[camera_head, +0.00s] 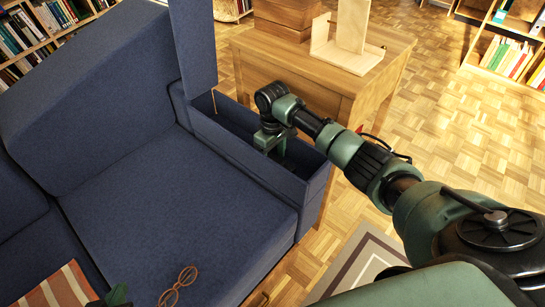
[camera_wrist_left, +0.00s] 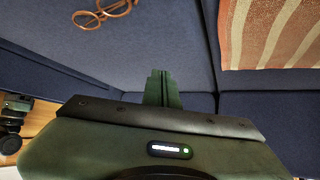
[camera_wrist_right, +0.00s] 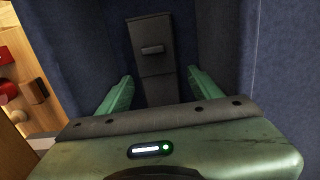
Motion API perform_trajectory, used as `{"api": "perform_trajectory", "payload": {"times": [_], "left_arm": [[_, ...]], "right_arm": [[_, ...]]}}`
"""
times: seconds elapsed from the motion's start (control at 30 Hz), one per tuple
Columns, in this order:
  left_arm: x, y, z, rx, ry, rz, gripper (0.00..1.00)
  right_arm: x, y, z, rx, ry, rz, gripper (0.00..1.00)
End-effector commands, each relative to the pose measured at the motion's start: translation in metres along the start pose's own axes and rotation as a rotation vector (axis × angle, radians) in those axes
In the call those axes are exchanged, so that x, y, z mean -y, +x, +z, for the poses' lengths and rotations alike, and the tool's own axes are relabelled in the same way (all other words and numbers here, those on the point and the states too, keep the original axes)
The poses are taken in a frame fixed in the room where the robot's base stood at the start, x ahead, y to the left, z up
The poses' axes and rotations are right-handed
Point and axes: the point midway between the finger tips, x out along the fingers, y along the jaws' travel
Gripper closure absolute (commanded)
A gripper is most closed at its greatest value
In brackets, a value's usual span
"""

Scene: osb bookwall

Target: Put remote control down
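A dark grey slab with a small raised bar, which looks like the remote control (camera_wrist_right: 153,50), lies inside the blue compartment in the right wrist view. In the head view, this is the open armrest box (camera_head: 240,150) of the sofa; the remote cannot be made out there. My right gripper (camera_wrist_right: 161,75) is open, its green fingers spread to either side of the slab with gaps visible. It reaches down into the box in the head view (camera_head: 272,146). My left gripper (camera_wrist_left: 162,76) is shut and empty over the sofa seat; its tip shows at the bottom left of the head view (camera_head: 117,293).
The armrest lid (camera_head: 193,45) stands upright. Brown glasses (camera_head: 178,285) and a striped cushion (camera_head: 58,290) lie on the blue sofa seat (camera_head: 185,205). A wooden table (camera_head: 300,68) with a wooden stand (camera_head: 347,55) is behind the armrest. Bookshelves line the back.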

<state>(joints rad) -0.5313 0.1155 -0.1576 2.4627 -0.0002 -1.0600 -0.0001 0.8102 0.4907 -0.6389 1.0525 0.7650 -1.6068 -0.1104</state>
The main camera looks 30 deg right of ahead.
Motion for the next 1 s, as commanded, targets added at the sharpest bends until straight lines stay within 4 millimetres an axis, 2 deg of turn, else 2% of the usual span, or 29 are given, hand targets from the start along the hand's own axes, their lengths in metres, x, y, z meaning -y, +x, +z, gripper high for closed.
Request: {"api": "perform_trajectory", "payload": {"times": [0.23,0.37,0.57,0.83,0.9,1.0], "left_arm": [[0.000,0.000,0.000,-0.001,0.000,-0.001,1.00],[0.000,-0.001,-0.001,0.003,0.000,0.000,1.00],[0.004,-0.014,0.038,0.187,-0.004,-0.009,1.00],[0.011,-0.047,0.095,0.476,-0.012,-0.025,1.00],[0.012,-0.056,0.100,0.519,-0.014,-0.027,1.00],[0.013,-0.064,0.104,0.558,-0.015,-0.029,1.00]], "right_arm": [[0.000,-0.001,0.000,-0.001,0.000,0.001,0.35],[-0.001,-0.008,-0.001,-0.002,0.000,0.001,0.35],[-0.001,-0.031,-0.001,-0.003,0.000,0.001,0.35],[0.000,-0.068,-0.001,-0.003,0.000,0.000,0.35],[-0.001,-0.087,-0.001,-0.005,0.000,0.001,0.35],[0.000,-0.103,-0.001,-0.003,-0.001,0.001,0.35]]}}
